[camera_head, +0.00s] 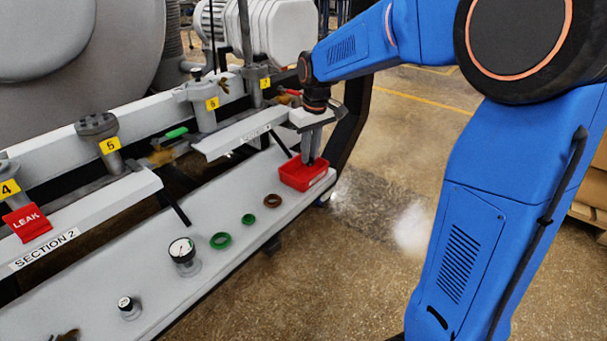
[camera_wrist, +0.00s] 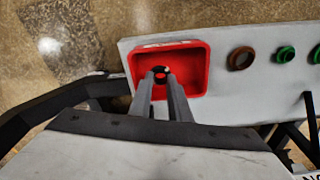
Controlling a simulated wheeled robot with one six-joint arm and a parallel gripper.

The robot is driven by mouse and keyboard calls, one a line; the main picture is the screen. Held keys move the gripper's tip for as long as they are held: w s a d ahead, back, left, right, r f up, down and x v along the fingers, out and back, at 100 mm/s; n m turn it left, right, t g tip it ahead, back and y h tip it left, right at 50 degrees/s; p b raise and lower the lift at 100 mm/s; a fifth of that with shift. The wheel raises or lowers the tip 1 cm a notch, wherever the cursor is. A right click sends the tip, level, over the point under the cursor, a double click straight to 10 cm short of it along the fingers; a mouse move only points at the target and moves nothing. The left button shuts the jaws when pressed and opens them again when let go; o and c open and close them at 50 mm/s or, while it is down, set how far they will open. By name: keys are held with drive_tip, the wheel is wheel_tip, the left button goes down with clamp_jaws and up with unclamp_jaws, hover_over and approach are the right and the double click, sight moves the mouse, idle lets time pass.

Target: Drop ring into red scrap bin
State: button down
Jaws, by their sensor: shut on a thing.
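The red scrap bin (camera_head: 318,181) stands at the far right end of the white shelf. In the wrist view the bin (camera_wrist: 200,62) is an open red tray, seen from above. My gripper (camera_head: 309,161) points down, with its fingertips at the bin's opening. In the wrist view my gripper (camera_wrist: 161,74) is shut on a small dark ring (camera_wrist: 161,69), which shows between the fingertips over the bin's inside. I cannot tell whether the ring touches the bin floor. In the head view the ring is hidden by the fingers and bin.
A brown ring (camera_head: 272,201), a small green ring (camera_head: 248,219) and a larger green ring (camera_head: 221,240) lie on the shelf left of the bin. A pressure gauge (camera_head: 182,251) stands further left. A white rail labelled by section runs behind, with a dark frame post beside the bin.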

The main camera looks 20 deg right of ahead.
drive_tip(key=c, duration=1.6)
unclamp_jaws()
drive_tip(key=shift+o, duration=0.2)
wheel_tip(320, 180, up, 17)
drive_tip(key=s, duration=0.2)
drive_tip(key=shift+d+r, duration=0.15)
drive_tip(key=shift+d, duration=0.2)
drive_tip(key=s+d+f+m+t, duration=0.1)
drive_tip(key=s+f, duration=0.4)
drive_tip(key=s, duration=0.5)
drive_tip(key=s+d+f+m+t, duration=0.1)
drive_tip(key=s+d+f, duration=0.2)
drive_tip(key=s+f, duration=0.3)
drive_tip(key=s+d+f+m+t, duration=0.1)
drive_tip(key=s+f, duration=0.4)
drive_tip(key=s, duration=1)
drive_tip(key=shift+s+d+f+m+h, duration=0.2)
drive_tip(key=shift+d+m+h, duration=0.1)
drive_tip(key=shift+d+m, duration=0.3)
